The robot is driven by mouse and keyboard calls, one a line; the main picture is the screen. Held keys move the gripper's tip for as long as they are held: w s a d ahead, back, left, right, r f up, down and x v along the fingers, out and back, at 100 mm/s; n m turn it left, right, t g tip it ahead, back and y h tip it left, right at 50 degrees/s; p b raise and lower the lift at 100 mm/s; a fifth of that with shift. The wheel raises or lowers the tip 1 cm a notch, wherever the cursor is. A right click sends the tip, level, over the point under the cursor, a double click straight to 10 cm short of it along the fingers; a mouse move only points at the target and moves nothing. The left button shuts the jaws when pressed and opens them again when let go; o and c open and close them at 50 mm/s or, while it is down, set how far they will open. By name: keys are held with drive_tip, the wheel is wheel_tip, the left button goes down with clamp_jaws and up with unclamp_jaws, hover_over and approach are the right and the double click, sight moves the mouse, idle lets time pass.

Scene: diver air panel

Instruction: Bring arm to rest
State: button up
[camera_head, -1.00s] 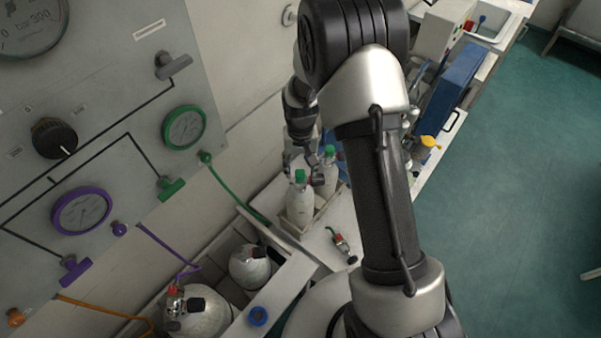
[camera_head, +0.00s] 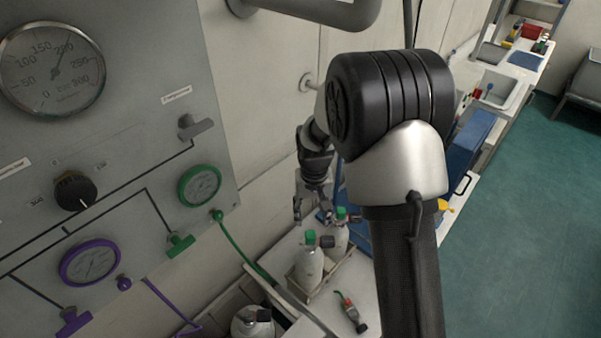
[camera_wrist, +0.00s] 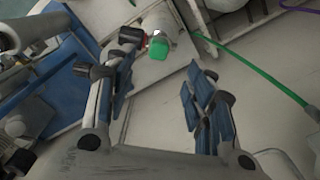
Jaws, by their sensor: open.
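My gripper (camera_head: 312,208) hangs fingers down just above two white bottles with green caps. In the wrist view my gripper (camera_wrist: 158,98) is open, with nothing between its blue-padded fingers. The front bottle (camera_head: 309,266) and the bottle behind it (camera_head: 337,238) stand upright in a low tray (camera_head: 318,288) on the white counter. In the wrist view a green bottle cap (camera_wrist: 158,48) shows beyond the fingertips, near the left finger. My upper arm covers part of the counter to the right of the bottles.
The grey panel (camera_head: 130,130) with gauges and hoses fills the left side. A green hose (camera_head: 243,250) runs from it to the counter. A small red-and-green fitting (camera_head: 351,311) lies in front of the tray. Blue cases (camera_head: 470,143) stand at the right.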

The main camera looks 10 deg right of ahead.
drive_tip(key=s+r+t+b, duration=0.1)
drive_tip(key=s+r, duration=0.4)
drive_tip(key=r, duration=0.3)
drive_tip(key=s+r+t+b, duration=0.1)
drive_tip(key=s+r, duration=0.4)
drive_tip(key=r, duration=0.3)
drive_tip(key=s+r+n+t, duration=0.1)
drive_tip(key=s+r, duration=0.1)
drive_tip(key=s, duration=0.6)
drive_tip(key=s+r+t+b, duration=0.1)
drive_tip(key=s+r, duration=0.1)
drive_tip(key=s, duration=0.6)
drive_tip(key=shift+s+r+n+t, duration=0.25)
drive_tip(key=shift+s+n+t, duration=0.05)
drive_tip(key=shift+s+n, duration=0.1)
drive_tip(key=shift+d, duration=0.1)
